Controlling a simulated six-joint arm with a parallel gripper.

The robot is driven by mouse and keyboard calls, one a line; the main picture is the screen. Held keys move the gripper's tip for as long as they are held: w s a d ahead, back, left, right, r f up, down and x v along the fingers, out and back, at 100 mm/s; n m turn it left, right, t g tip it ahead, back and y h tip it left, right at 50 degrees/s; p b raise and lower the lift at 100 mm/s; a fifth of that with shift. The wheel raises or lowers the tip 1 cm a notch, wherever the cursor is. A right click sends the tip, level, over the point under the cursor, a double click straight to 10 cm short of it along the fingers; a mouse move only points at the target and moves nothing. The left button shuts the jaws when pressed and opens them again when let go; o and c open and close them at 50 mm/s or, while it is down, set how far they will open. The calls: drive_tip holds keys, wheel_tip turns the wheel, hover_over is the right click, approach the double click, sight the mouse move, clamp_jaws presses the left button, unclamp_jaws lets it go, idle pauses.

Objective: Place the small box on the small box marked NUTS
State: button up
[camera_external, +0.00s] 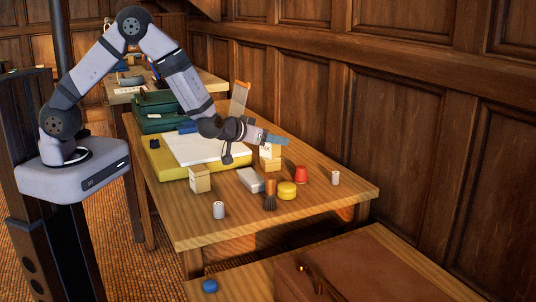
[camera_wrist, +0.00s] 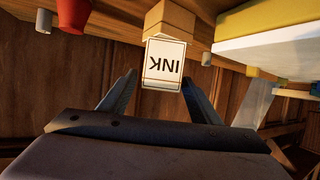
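A small tan box with a white label reading INK (camera_wrist: 164,64) appears upside down in the wrist view, between my gripper's fingertips (camera_wrist: 160,76). The fingers are spread, with a visible gap on the left; contact on the right is unclear. A plain tan box part (camera_wrist: 169,16) adjoins the INK box at the top of that view. In the external view, my gripper (camera_external: 273,139) is just above a pale box (camera_external: 270,151), with a tan box (camera_external: 270,164) directly below it. Another small labelled box (camera_external: 199,180) stands at the table's left; its label is unreadable. I cannot read NUTS anywhere.
A grey-white box (camera_external: 250,180), brush (camera_external: 270,202), yellow round tin (camera_external: 287,191), red item (camera_external: 301,174) and white cylinders (camera_external: 218,210) (camera_external: 335,178) stand nearby. A white pad on a yellow base (camera_external: 170,166) lies behind left. The table's right front is clear.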

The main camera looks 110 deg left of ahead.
drive_tip(key=shift+r, duration=0.25)
drive_tip(key=v, duration=1.2)
drive_tip(key=shift+b, duration=0.4)
drive_tip(key=shift+w, duration=0.1)
